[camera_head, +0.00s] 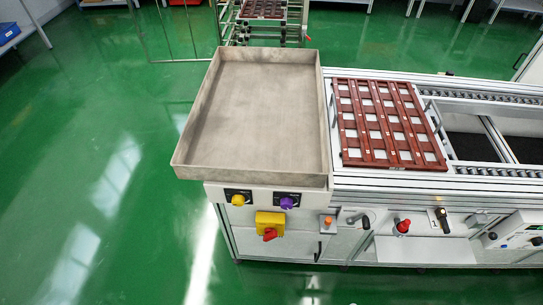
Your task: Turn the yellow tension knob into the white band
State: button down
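The yellow tension knob (238,199) is a small round knob on a dark plate, at the left of the white front panel below the grey tray. The white band around it is too small to make out, and I cannot tell where the knob points. My gripper is not in view, and nothing visible touches the knob.
A purple knob (286,202) sits to its right. Below is a yellow box with a red switch (269,234). A deep grey tray (182,172) overhangs above. A red-brown grid (394,161) lies on the conveyor. Green floor (100,190) is clear at left.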

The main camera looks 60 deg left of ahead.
aim_at(236, 200)
jog(key=u, duration=1.15)
jog(key=i, duration=0.15)
jog(key=u, duration=1.7)
